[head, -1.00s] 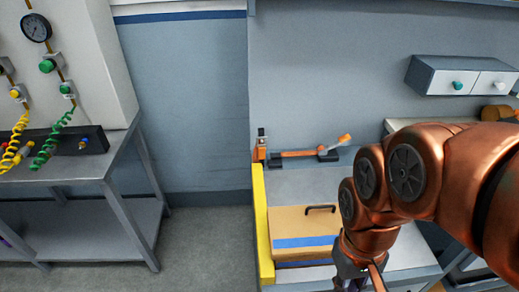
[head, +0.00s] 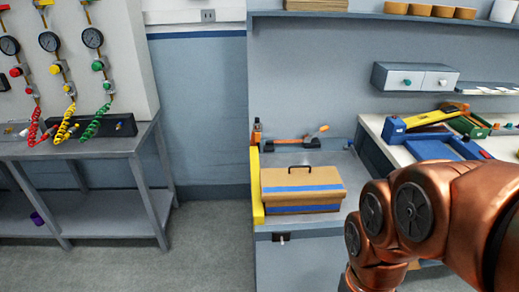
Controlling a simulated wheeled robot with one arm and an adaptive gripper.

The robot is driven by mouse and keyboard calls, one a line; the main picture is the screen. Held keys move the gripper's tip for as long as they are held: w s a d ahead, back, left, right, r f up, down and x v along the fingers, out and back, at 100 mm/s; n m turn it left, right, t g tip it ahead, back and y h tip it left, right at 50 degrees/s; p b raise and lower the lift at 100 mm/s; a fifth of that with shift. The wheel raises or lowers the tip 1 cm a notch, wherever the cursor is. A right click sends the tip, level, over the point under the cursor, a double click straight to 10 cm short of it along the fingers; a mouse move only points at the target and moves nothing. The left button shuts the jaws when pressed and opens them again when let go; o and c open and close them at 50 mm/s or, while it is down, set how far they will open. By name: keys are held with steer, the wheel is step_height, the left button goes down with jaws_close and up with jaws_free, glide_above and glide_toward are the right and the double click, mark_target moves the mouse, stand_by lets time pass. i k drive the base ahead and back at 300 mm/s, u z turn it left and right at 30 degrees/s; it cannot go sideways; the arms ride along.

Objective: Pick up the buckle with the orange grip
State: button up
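A long tool with an orange strap, a dark middle part and a raised orange grip, which looks like the buckle (head: 308,138), lies at the back of the grey workbench (head: 335,160) in the head view. It is behind a cardboard box and close to the wall. My copper arm reaches down at the lower right, in front of and to the right of the bench. My gripper is below the picture's bottom edge, so I cannot see its fingers.
The cardboard box (head: 300,180) with blue tape and a dark handle fills the bench's front. A yellow edge (head: 256,188) runs along its left side. A small orange-and-dark item (head: 257,132) stands at the back left. Blue trays (head: 437,147) are right. Floor is clear between benches.

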mark_target(257, 132)
steer(key=u, duration=0.7)
steer(key=i, duration=0.3)
steer(key=u, duration=0.8)
steer(key=i, duration=1.85)
steer(key=z, duration=1.05)
steer(key=i, duration=0.6)
steer(key=z, duration=0.45)
